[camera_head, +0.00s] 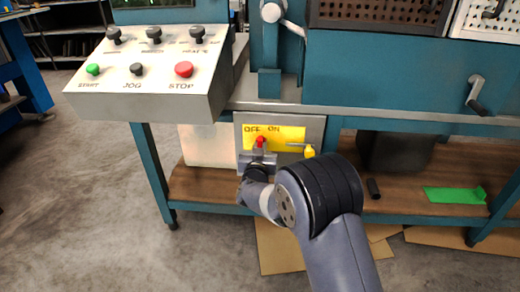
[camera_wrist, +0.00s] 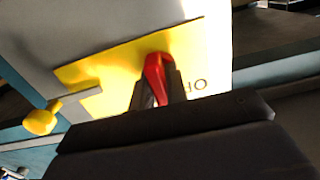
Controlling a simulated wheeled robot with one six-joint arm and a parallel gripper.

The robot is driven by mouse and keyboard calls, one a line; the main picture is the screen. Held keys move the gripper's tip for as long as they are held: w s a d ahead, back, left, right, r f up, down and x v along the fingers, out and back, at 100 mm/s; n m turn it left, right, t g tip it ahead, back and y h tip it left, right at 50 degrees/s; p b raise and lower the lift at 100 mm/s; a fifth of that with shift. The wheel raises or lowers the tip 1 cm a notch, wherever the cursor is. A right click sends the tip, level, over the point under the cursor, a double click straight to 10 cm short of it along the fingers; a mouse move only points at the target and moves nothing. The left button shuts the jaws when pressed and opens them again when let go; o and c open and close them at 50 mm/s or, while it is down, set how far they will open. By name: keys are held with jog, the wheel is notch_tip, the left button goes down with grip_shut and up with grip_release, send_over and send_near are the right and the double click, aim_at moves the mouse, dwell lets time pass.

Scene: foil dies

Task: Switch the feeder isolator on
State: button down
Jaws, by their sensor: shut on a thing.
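The feeder isolator is a grey box (camera_head: 316,128) under the bench, with a yellow plate (camera_head: 290,140) lettered OFF on the left and ON on the right. Its red handle (camera_head: 261,140) shows below and between the two words; its exact angle is hard to tell. My gripper (camera_head: 259,149) is shut on the red handle from the front. In the wrist view the red handle (camera_wrist: 158,66) stands between the two dark fingers of my gripper (camera_wrist: 157,88), before the yellow plate (camera_wrist: 100,70). The fingers hide the handle's lower part and some lettering.
A yellow padlock-like piece (camera_head: 309,152) hangs at the plate's right; it also shows in the wrist view (camera_wrist: 40,120). A control box (camera_head: 150,80) with START, JOG and STOP buttons juts out above left. A bench leg (camera_head: 153,175) stands left of the isolator. A green piece (camera_head: 455,195) lies on the lower shelf.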

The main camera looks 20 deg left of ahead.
jog(key=c, duration=1.4)
grip_release()
jog(key=p+v, duration=0.3)
jog(key=v, duration=0.7)
jog(key=shift+s, duration=0.4)
jog(key=shift+w, duration=0.1)
jog(key=b+x, duration=0.2)
jog(key=x, duration=0.7)
jog(key=shift+w+f+b, duration=0.1)
jog(key=shift+w+b, duration=0.1)
jog(key=shift+b, duration=0.2)
jog(key=shift+w+a, duration=0.1)
jog(key=shift+w, duration=0.5)
